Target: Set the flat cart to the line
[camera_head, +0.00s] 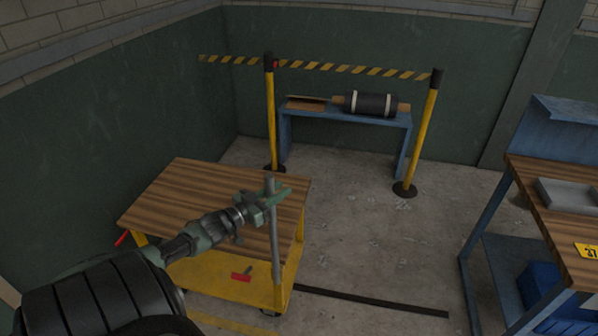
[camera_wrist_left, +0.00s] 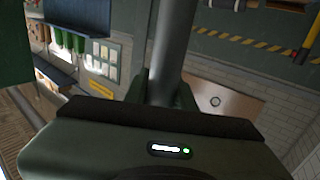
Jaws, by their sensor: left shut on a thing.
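The flat cart (camera_head: 180,193) has a wooden top and a yellow lower shelf (camera_head: 215,283). It stands left of the middle in the head view. An upright grey bar (camera_head: 275,235) is at its right end. My left gripper (camera_head: 270,200) is shut on this bar near its upper part. The bar also shows between the fingers in the left wrist view (camera_wrist_left: 172,45). A dark line (camera_head: 370,301) runs along the floor to the right of the cart. A yellow floor line (camera_head: 235,325) shows at the bottom, partly hidden by the cart and my arm. My right gripper is out of view.
A blue bench (camera_head: 345,118) with a dark roller (camera_head: 370,104) stands by the back wall. Yellow posts (camera_head: 425,135) with striped tape (camera_head: 350,69) stand before it. A workbench (camera_head: 560,215) is at the right.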

